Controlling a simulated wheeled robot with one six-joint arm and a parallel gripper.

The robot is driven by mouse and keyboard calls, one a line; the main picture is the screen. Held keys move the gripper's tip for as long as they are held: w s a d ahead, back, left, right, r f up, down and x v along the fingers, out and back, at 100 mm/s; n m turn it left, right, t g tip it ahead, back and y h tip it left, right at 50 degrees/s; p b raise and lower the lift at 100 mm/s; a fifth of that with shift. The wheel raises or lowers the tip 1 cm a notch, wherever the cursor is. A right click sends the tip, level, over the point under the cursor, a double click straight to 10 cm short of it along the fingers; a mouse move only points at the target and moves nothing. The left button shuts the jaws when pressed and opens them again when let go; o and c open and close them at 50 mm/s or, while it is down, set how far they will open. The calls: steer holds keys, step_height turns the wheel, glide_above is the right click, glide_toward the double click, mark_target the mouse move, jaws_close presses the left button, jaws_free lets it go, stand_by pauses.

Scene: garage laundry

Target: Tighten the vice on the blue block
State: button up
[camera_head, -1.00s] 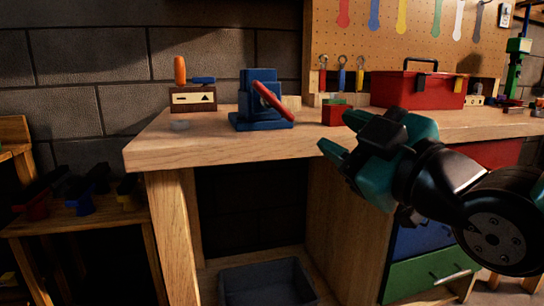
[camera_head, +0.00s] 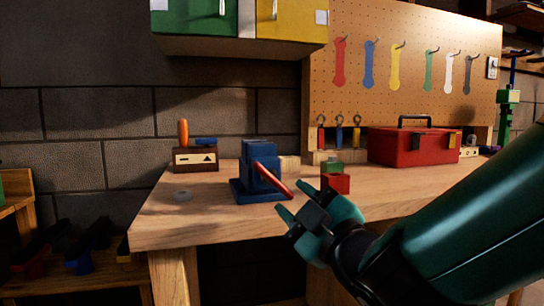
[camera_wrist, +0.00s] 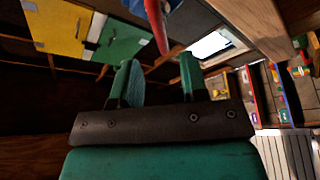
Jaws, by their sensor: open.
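The blue vice (camera_head: 262,191) stands on the wooden workbench, left of centre in the head view. Its red handle (camera_head: 275,180) slants down to the right across its front. Blue shapes (camera_head: 256,150) rise at the top of the vice; I cannot tell the blue block apart from the jaws. My gripper (camera_head: 298,203) is open and empty, just right of and in front of the handle's lower end. In the wrist view, the red handle (camera_wrist: 157,25) shows beyond and between my open fingers (camera_wrist: 156,75), apart from them.
Red and green blocks (camera_head: 335,182) sit right of the vice, close behind my gripper. A red toolbox (camera_head: 405,147) stands farther right. A wooden box with an orange-handled tool (camera_head: 195,158) and a small grey disc (camera_head: 182,196) lie left. Bare workbench (camera_head: 205,222) lies in front of the vice.

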mark_target(275, 179)
steer(key=p+x, duration=0.1)
steer(key=x, duration=0.1)
steer(key=p+x, duration=0.3)
steer(key=x, duration=0.1)
steer(key=shift+r+p, duration=0.3)
steer(key=shift+w+a+p, duration=0.45)
steer(key=shift+w+p, duration=0.2)
steer(key=shift+w, duration=0.1)
steer(key=shift+c, duration=0.4)
jaws_close()
